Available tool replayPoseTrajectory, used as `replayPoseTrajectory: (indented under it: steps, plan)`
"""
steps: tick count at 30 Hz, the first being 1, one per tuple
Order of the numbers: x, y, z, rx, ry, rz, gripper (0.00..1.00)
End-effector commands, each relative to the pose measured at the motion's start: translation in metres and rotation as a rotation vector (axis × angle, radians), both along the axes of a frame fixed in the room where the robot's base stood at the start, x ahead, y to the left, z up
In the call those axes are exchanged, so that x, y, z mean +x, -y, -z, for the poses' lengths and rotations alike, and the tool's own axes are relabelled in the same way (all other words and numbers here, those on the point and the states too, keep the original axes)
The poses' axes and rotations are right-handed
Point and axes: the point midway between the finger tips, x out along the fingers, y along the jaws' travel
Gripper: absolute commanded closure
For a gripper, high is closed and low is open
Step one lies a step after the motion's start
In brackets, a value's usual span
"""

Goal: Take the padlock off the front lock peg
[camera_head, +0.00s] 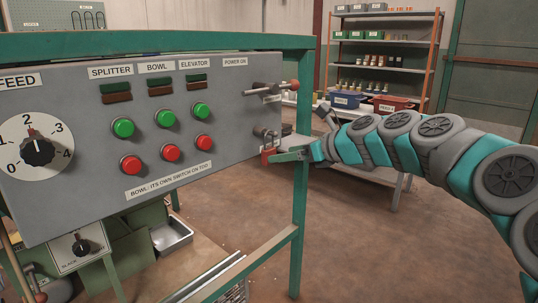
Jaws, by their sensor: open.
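A small red padlock (267,156) hangs at the lower right edge of the grey control panel (225,122), below a cluster of small metal pegs or fittings (265,134). Which peg its shackle is around is too small to tell.
Above the padlock, a lever with a reddish knob (294,85) sticks out under the POWER ON label. Green buttons (167,118) and red buttons (168,152) fill the panel. A teal frame post (301,210) stands close below my gripper.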

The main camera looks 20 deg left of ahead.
Motion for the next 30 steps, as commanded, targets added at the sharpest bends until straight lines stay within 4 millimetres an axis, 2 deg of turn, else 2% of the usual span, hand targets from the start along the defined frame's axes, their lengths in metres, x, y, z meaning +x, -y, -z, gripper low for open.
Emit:
replayPoseTrajectory:
  steps: [15, 24, 26, 30]
  plan:
    - [0.017, -0.053, 0.018, -0.004, 0.005, -0.001, 0.12]
    - [0.019, -0.058, 0.021, -0.005, 0.004, -0.001, 0.12]
    - [0.019, -0.058, 0.021, -0.005, 0.004, -0.001, 0.17]
    - [0.019, -0.058, 0.021, -0.005, 0.004, -0.001, 0.33]
